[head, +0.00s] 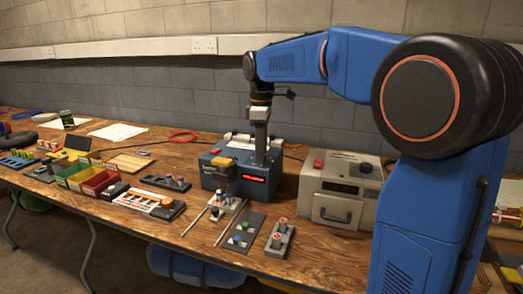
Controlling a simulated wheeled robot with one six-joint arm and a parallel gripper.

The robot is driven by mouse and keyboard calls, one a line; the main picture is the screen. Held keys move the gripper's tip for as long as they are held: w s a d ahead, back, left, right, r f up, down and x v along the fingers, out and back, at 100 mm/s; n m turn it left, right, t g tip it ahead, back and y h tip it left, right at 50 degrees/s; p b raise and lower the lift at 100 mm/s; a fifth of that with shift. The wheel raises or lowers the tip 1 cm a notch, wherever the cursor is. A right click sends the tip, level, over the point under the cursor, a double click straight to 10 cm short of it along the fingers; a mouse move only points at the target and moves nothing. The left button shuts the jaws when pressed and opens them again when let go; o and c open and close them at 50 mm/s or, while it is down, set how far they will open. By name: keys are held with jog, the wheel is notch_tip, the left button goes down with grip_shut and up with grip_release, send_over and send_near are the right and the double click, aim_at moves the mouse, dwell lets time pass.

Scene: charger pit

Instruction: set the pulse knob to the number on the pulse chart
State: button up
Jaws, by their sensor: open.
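My gripper (262,155) points down over the blue box (222,174), which has a red lit display. I cannot tell whether it touches the box, and no held object shows at its tips. I cannot tell which knob is the pulse knob. No number or pulse chart can be read; white paper sheets (118,132) lie flat at the back left.
A beige box with a handle (338,192) stands right of the blue box. Green, yellow and red bins (100,182) and several small panels crowd the left of the wooden table. Bare wood shows at the front edge.

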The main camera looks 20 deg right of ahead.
jog(key=c, duration=1.1)
jog(key=shift+o, duration=0.2)
jog(key=shift+m, duration=0.4)
jog(key=m, duration=0.7)
jog(key=shift+m, duration=0.3)
jog(key=m, duration=0.3)
jog(key=shift+m, duration=0.3)
jog(key=shift+a+m, duration=0.1)
jog(key=shift+m, duration=1.7)
